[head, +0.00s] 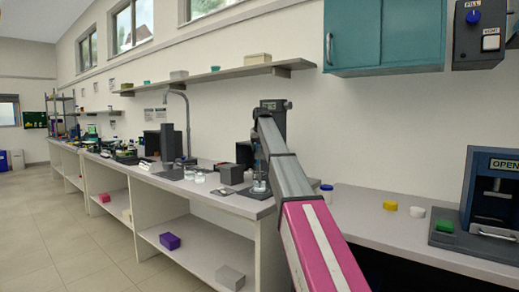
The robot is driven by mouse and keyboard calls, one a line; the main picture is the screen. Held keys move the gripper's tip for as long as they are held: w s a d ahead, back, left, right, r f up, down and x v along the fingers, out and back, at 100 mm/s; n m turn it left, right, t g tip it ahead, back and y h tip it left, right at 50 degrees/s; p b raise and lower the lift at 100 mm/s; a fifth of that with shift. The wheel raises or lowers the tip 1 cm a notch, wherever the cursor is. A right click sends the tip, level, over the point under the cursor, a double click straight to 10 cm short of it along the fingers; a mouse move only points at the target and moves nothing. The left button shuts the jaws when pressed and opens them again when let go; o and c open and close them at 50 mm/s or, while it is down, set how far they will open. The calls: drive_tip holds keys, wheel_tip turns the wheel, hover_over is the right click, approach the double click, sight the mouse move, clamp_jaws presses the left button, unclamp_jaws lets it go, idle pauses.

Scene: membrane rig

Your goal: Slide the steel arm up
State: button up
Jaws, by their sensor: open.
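A dark upright unit (272,104) with a small panel on its top stands at the right end of the long bench, partly hidden behind my arm. A clear, bluish glass vessel (259,184) stands low in front of it on a dark base. I cannot clearly pick out the steel arm; my own arm covers much of this spot. My pink and grey arm reaches from the bottom right up to the unit. My gripper is hidden beyond the arm's far end, so its fingers do not show.
A dark box (245,154) and a grey block (231,174) stand left of the unit, with glass dishes and a curved tap further left. On the right counter are a yellow piece (390,206), a white piece (417,212) and a dark press (490,190).

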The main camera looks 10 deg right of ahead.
drive_tip(key=shift+w+f, duration=0.1)
drive_tip(key=shift+f, duration=0.15)
clamp_jaws()
wheel_tip(320, 180, up, 18)
idle(0.5)
drive_tip(key=shift+w+r, duration=0.1)
drive_tip(key=shift+c, duration=0.2)
unclamp_jaws()
drive_tip(key=shift+o, duration=0.2)
